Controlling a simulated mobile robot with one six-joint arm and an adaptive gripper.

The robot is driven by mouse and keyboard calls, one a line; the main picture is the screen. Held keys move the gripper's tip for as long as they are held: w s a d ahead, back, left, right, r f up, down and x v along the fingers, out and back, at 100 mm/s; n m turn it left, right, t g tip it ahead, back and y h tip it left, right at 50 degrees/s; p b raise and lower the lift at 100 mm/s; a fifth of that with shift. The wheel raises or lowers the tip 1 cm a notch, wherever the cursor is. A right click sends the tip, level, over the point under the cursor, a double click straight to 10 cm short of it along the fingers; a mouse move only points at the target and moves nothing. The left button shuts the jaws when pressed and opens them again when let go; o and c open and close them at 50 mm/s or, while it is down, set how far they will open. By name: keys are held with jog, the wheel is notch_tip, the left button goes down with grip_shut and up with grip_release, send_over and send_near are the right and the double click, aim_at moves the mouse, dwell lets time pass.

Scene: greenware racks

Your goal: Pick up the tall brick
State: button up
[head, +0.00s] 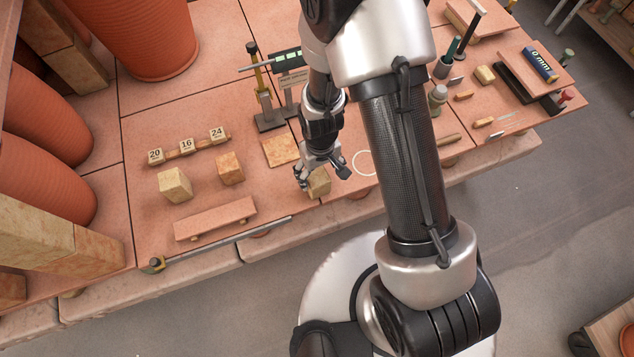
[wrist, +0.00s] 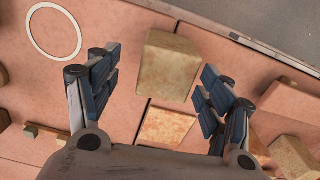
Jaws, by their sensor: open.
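A tan block (head: 319,183), apparently the tall brick, stands near the front edge of the tiled bench top in the head view, partly hidden by my gripper (head: 323,176). In the wrist view this brick (wrist: 168,68) lies ahead between the open fingers of my gripper (wrist: 160,80). The right finger appears close to its side, and a wider gap shows on the left. No contact is visible. A pale block (head: 175,186) and an orange-brown block (head: 230,169) stand to the left in the head view.
A flat square tile (head: 281,151) lies beside the brick, with a white ring (head: 365,162) on its other side. A raised slab (head: 215,218) and a metal rod (head: 222,244) lie along the front. A gauge stand (head: 268,117) rises behind. Large terracotta pots (head: 140,35) fill the left.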

jog(key=shift+s+a+f+b, duration=0.15)
jog(key=shift+f+b, duration=0.5)
jog(key=shift+f, duration=0.9)
jog(key=shift+a+f+b, duration=0.15)
jog(key=shift+f+b, duration=0.45)
jog(key=shift+f, duration=0.9)
jog(key=shift+r, duration=0.1)
jog(key=shift+c, duration=0.3)
jog(key=c, duration=1.3)
